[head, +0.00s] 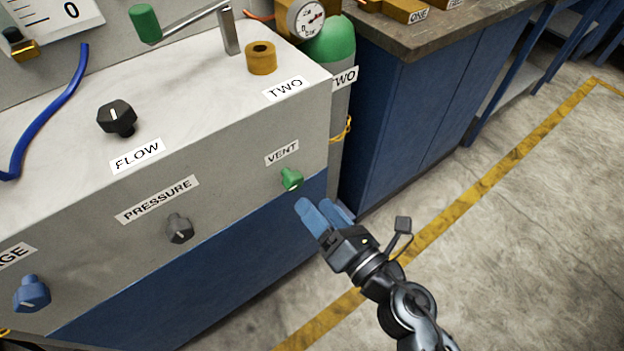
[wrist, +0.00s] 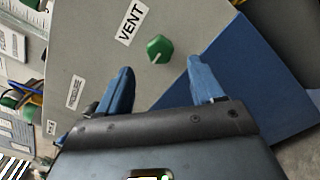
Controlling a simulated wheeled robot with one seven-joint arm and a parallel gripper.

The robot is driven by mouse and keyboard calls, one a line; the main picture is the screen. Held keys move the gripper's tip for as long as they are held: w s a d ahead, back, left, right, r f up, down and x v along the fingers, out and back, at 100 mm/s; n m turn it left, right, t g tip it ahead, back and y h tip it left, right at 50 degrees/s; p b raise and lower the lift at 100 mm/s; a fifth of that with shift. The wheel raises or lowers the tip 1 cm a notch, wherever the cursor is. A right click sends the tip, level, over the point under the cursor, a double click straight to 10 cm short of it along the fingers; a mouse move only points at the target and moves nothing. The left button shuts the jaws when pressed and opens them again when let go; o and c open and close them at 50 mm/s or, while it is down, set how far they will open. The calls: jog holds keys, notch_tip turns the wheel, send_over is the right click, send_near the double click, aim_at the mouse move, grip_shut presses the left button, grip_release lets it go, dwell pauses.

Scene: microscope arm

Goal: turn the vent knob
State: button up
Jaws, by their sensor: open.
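The vent knob (head: 291,179) is small and green, on the front face of the grey panel below the VENT label (head: 282,152). In the wrist view the knob (wrist: 160,49) lies ahead of my fingertips, between their lines, with a pale pointer mark on it. My gripper (head: 322,212) has blue fingers that stand apart with nothing between them. In the head view it is just to the lower right of the knob, apart from it. In the wrist view my gripper (wrist: 160,78) shows both fingers spread.
A grey pressure knob (head: 180,229), a black flow knob (head: 118,118) and a blue knob (head: 32,294) are on the same cabinet. A green cylinder (head: 332,45) with a gauge and a blue workbench (head: 410,110) stand behind. The floor at right is clear.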

aim_at(297, 185)
jog(key=x, duration=0.7)
jog(key=shift+w+a, duration=0.2)
jog(key=shift+w, duration=0.1)
jog(key=c, duration=1.1)
